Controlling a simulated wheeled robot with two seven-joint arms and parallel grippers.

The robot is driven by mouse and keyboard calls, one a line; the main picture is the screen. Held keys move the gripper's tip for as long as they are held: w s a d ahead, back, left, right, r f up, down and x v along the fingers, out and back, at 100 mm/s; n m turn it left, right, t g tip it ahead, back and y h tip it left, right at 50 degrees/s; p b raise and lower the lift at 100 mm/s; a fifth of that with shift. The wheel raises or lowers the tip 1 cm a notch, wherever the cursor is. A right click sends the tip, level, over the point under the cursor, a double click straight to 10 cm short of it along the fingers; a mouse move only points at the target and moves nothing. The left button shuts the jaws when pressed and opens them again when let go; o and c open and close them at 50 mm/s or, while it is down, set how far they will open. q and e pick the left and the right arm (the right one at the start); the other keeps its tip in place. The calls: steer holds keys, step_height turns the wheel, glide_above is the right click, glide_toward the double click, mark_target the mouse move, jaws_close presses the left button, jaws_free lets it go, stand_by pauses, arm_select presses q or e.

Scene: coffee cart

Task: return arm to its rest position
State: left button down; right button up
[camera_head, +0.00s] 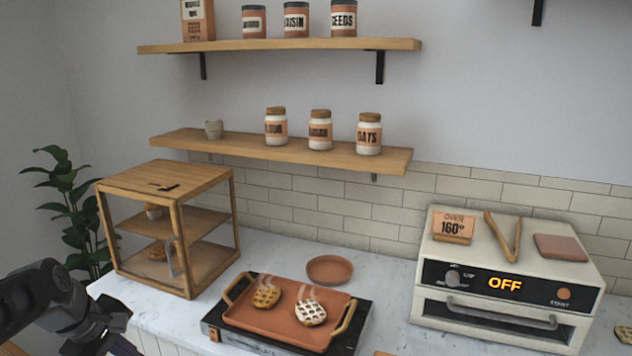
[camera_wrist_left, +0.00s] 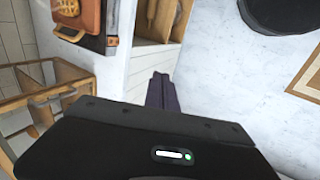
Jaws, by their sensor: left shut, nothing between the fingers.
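My left arm (camera_head: 85,312) comes in at the lower left of the head view, in front of the counter and below the wooden cabinet. My left gripper (camera_head: 123,346) is cut off by the bottom edge there. In the left wrist view its purple fingers (camera_wrist_left: 161,88) are together with nothing between them. They are apart from the objects around them. My right arm and gripper are not in view.
A terracotta tray (camera_head: 270,324) with two waffles sits on a black hot plate. A wooden open-fronted cabinet (camera_head: 187,177) stands at the counter's left, a white oven (camera_head: 470,333) reading OFF at the right. A wooden crate (camera_wrist_left: 45,92) shows in the wrist view.

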arm_select(q)
steer(key=w+d+f+m+t, duration=0.1)
steer(key=w+d+f+m, duration=0.1)
steer(key=w+f+m, duration=0.3)
steer(key=w+d+f+m+t, duration=0.1)
steer(key=w+d+f+t, duration=0.15)
steer(key=f, duration=0.35)
steer(key=s+d+f+m+g, duration=0.3)
steer(key=s+d+f+m, duration=0.15)
steer(key=d+f, duration=0.85)
steer(key=s+d+f+g+h, duration=0.1)
steer(key=s+d+f, duration=0.3)
steer(key=s, duration=0.4)
steer(key=s+d+f+m+g+h, duration=0.1)
steer(key=s+d+f+g, duration=0.1)
steer(key=s+d+f, duration=0.2)
steer(key=s+d+f+m+g, duration=0.1)
steer(key=s+d+f, duration=0.4)
steer(key=s+f, duration=0.3)
steer(key=s, duration=0.4)
steer(key=shift+f+g+h, duration=0.25)
steer(key=shift+g+h, duration=0.1)
steer(key=shift+h, duration=0.05)
